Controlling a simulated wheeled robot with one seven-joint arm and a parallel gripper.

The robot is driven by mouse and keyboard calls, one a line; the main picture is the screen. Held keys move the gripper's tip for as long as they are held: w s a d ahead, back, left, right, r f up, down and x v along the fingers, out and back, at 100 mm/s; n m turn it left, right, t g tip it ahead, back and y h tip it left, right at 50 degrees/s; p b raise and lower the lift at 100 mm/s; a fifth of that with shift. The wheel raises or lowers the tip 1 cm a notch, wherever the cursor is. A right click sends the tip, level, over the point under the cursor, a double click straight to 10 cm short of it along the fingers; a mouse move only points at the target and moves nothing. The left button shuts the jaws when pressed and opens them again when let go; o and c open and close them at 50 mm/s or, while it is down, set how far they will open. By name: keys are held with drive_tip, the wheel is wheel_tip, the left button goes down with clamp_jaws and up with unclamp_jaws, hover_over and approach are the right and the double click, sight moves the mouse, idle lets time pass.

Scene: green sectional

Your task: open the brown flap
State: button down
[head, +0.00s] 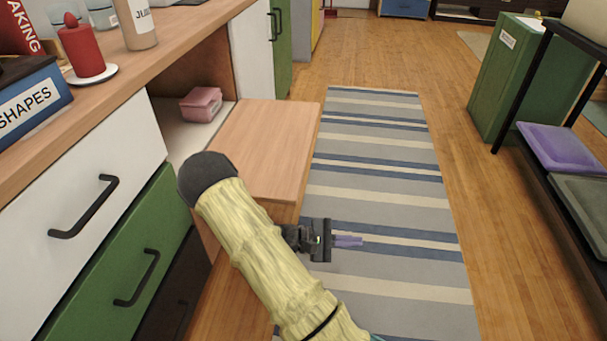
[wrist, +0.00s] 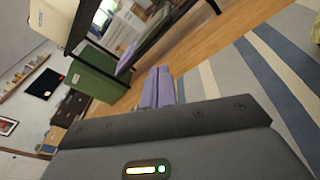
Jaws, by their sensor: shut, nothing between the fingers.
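The brown flap (head: 265,145) is a light wood panel in the head view. It juts out from the cabinet over the rug, folded down and roughly level. The compartment behind it is open, and a pink box (head: 201,104) sits inside. My gripper (head: 350,242) is just right of the flap's near corner, apart from the flap as far as I can tell, and points right over the rug. Its purple fingers are closed together and empty, also in the wrist view (wrist: 158,88). My arm hides part of the flap's near edge. The wrist view does not show the flap.
A white drawer (head: 90,185) and a green drawer (head: 130,270) with black handles are left of my arm. A striped rug (head: 385,150) covers the floor beyond the flap. A black rack with trays (head: 557,147) and a green cabinet (head: 515,75) stand at right.

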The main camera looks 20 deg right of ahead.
drive_tip(key=w+n+t+h, duration=0.8)
drive_tip(key=w+n+t, duration=0.15)
drive_tip(key=t, duration=0.25)
drive_tip(key=w+a+f+n+t+y, duration=0.5)
drive_tip(key=w+a+n+t+y, duration=0.2)
drive_tip(key=n+t, duration=0.6)
drive_tip(key=t+y, duration=0.1)
drive_tip(key=t, duration=0.3)
drive_tip(key=shift+y, duration=0.3)
drive_tip(key=shift+w+r, duration=0.1)
drive_tip(key=s+a+r+p+x, duration=0.1)
drive_tip(key=r+x, duration=0.1)
drive_tip(key=x, duration=1)
drive_tip(key=shift+r, duration=0.3)
drive_tip(key=shift+s+d, duration=0.15)
